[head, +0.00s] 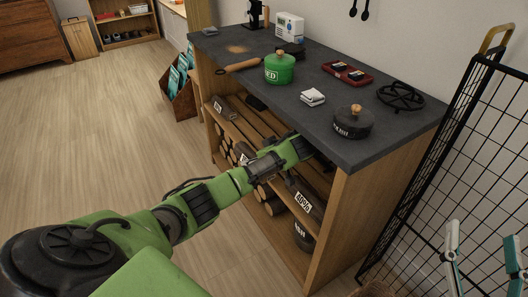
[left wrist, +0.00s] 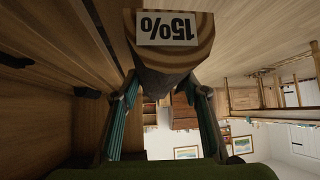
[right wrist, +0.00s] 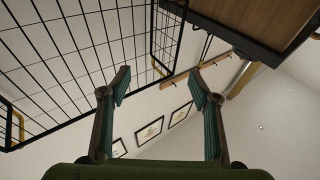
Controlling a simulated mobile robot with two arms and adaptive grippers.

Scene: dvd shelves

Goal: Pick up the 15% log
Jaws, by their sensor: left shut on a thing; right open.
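The 15% log (left wrist: 166,58) shows in the left wrist view, with a white label reading 15% upside down on its round cut end. My left gripper (left wrist: 167,88) has a finger on each side of the log and is shut on it. In the head view my left arm reaches into the shelf unit (head: 345,215), and its fingers and the held log are hidden there. My right gripper (head: 486,258) is open and empty at the lower right of the head view. It also shows open in the right wrist view (right wrist: 162,88).
Other logs (head: 228,148) are stacked in the shelf unit, and a dark 40% piece (head: 304,198) lies near my left arm. A green pot (head: 279,69) and a dark pot (head: 353,122) stand on the top. A black wire rack (head: 450,150) stands right. The floor at left is clear.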

